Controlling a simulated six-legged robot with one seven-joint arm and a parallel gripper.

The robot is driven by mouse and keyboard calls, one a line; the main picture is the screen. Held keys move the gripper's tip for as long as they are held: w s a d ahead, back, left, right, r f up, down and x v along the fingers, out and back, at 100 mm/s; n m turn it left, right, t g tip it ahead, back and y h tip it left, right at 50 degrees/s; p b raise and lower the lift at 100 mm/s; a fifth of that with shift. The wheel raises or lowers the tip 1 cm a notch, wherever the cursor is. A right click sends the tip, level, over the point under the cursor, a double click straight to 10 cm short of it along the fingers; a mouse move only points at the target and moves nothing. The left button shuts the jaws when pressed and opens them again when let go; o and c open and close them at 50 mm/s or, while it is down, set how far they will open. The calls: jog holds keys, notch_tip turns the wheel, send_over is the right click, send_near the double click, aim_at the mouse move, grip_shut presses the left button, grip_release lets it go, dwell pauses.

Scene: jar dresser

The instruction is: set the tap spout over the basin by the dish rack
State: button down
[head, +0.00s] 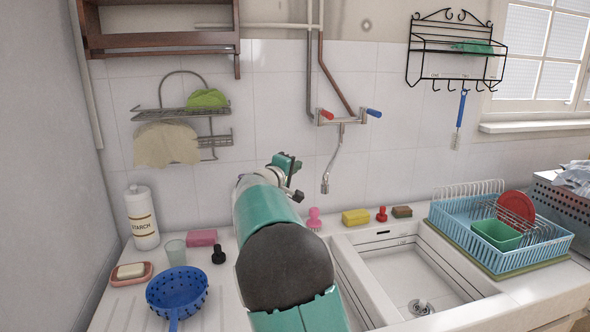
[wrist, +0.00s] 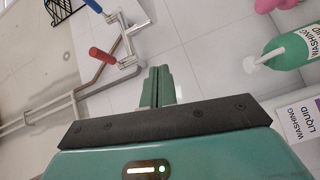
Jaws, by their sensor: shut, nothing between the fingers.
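The wall tap (head: 343,117) has a red handle on the left and a blue one on the right. Its thin metal spout (head: 335,160) slants down and slightly left, its tip in front of the tiles, left of the basin (head: 400,265) by the blue dish rack (head: 465,232). Another basin (head: 347,283) lies left of a divider, partly hidden by my arm. My gripper (head: 288,165) is left of the spout, apart from it in the picture. In the wrist view its fingers (wrist: 157,86) are shut and empty, with the tap (wrist: 122,48) beyond them.
A yellow sponge (head: 355,217), a pink brush (head: 314,217) and a red stopper-like item (head: 381,214) stand behind the basins. A green washing liquid bottle (wrist: 290,50) is right of my fingers in the wrist view. A blue colander (head: 177,290) sits on the left counter.

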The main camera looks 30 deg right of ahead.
jog(key=d, duration=0.9)
jog(key=shift+w+f, duration=0.15)
jog(key=shift+f, duration=0.3)
jog(key=shift+d, duration=0.1)
